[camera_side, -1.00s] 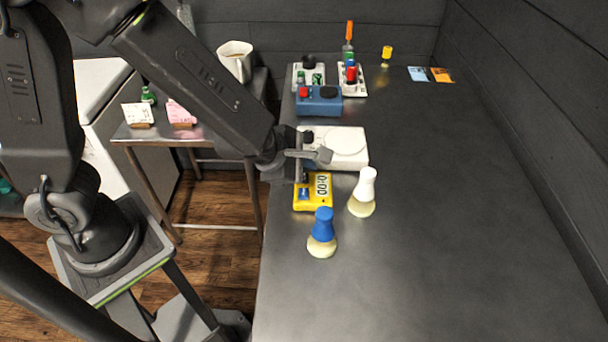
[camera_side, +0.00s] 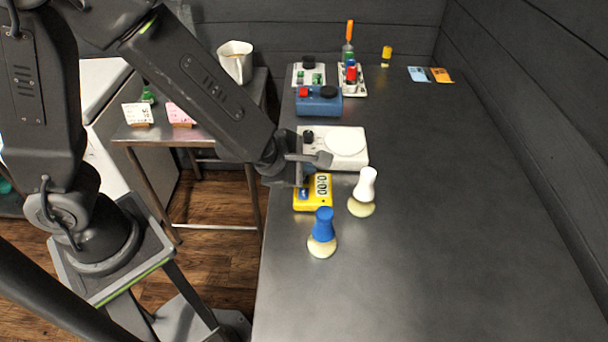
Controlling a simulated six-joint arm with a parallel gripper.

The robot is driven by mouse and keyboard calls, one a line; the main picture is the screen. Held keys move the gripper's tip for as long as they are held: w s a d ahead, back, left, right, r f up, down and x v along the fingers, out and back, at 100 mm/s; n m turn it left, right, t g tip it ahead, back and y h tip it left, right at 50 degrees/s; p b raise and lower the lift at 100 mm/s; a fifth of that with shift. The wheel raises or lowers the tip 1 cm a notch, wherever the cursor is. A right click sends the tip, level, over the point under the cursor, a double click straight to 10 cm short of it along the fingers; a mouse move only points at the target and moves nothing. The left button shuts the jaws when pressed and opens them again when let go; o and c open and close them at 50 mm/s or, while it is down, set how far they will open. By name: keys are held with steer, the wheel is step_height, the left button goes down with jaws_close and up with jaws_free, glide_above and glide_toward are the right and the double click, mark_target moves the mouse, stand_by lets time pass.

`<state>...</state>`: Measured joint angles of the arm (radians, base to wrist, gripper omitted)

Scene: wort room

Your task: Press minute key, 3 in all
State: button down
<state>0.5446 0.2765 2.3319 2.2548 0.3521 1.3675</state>
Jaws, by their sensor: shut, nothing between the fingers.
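The yellow timer (camera_side: 313,206) lies on the steel bench, with a digital display (camera_side: 322,185) on its right side. The display's digits are too small to read surely. A blue key (camera_side: 303,194) is on the timer's left part, partly hidden by my fingers. My gripper (camera_side: 302,185) is shut and empty, pointing down at the blue key. I cannot tell whether the fingertips touch the key or press it.
A blue-topped brush (camera_side: 322,226) and a white-topped brush (camera_side: 366,186) stand close to the timer. A white scale (camera_side: 347,146) is just behind it, with a blue box (camera_side: 319,104) farther back. The bench's right and front are clear.

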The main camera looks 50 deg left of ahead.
mark_target(305, 179)
steer(key=shift+f, duration=0.45)
stand_by(0.4)
steer(key=shift+r, duration=0.9)
stand_by(2.0)
stand_by(0.3)
steer(key=shift+s+a+r+y, duration=0.3)
steer(key=shift+s+a+r, duration=0.05)
steer(key=shift+a+r, duration=0.35)
steer(key=shift+s+r, duration=0.15)
steer(key=shift+r, duration=0.7)
steer(key=r, duration=0.2)
steer(key=d+r, duration=0.1)
steer(key=w+r, duration=0.1)
steer(key=r, duration=0.1)
steer(key=shift+d+r, duration=0.2)
steer(key=shift+r, duration=0.15)
